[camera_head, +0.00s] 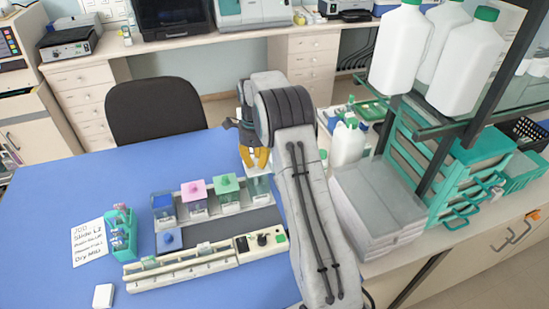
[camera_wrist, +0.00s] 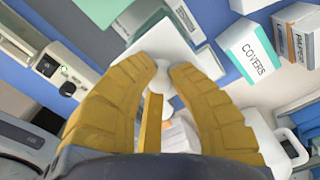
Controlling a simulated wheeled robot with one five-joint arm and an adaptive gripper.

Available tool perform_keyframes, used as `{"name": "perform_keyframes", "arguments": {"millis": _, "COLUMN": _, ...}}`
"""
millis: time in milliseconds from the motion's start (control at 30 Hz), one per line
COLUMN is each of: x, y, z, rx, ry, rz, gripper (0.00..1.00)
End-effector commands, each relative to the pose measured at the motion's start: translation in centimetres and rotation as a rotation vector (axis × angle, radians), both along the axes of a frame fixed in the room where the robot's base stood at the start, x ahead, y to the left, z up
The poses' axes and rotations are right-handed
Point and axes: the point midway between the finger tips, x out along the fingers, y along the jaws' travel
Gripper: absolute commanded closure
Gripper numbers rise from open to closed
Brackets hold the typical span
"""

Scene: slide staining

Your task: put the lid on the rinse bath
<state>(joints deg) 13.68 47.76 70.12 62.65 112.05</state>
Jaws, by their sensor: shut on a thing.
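My gripper (camera_head: 255,158) is shut on the knob of a white square lid (camera_wrist: 168,42); its yellow fingers (camera_wrist: 162,75) sit on both sides of the knob in the wrist view. In the head view the lid is mostly hidden by the gripper. A row of baths stands on the blue table. The rightmost, a greyish clear bath (camera_head: 259,189) without a coloured lid, seems to be the rinse bath; my gripper is above it. Beside it are a bath with a green lid (camera_head: 227,183), one with a pink lid (camera_head: 194,188) and a blue one (camera_head: 163,206).
A slide rail with a control box (camera_head: 262,242) is in front. A teal rack (camera_head: 120,232) and a note card (camera_head: 89,242) are at left. The COVERS box (camera_wrist: 249,54) shows in the wrist view. Grey stacked boxes (camera_head: 375,205) are right.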

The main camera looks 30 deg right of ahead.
Motion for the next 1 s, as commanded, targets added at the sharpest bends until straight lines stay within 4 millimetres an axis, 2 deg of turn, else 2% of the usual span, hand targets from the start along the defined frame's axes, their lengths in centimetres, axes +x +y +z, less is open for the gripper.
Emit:
{"name": "perform_keyframes", "arguments": {"millis": 100, "x": 0.2, "y": 0.7, "z": -0.1, "rx": 0.001, "ry": 0.001, "rz": 0.012, "gripper": 1.0}}
{"name": "perform_keyframes", "arguments": {"millis": 367, "x": 0.3, "y": 0.8, "z": -0.7, "rx": 0.0, "ry": 0.001, "rz": 0.014, "gripper": 1.0}}
{"name": "perform_keyframes", "arguments": {"millis": 1000, "x": 0.3, "y": 0.8, "z": -3.7, "rx": 0.0, "ry": 0.001, "rz": 0.014, "gripper": 1.0}}
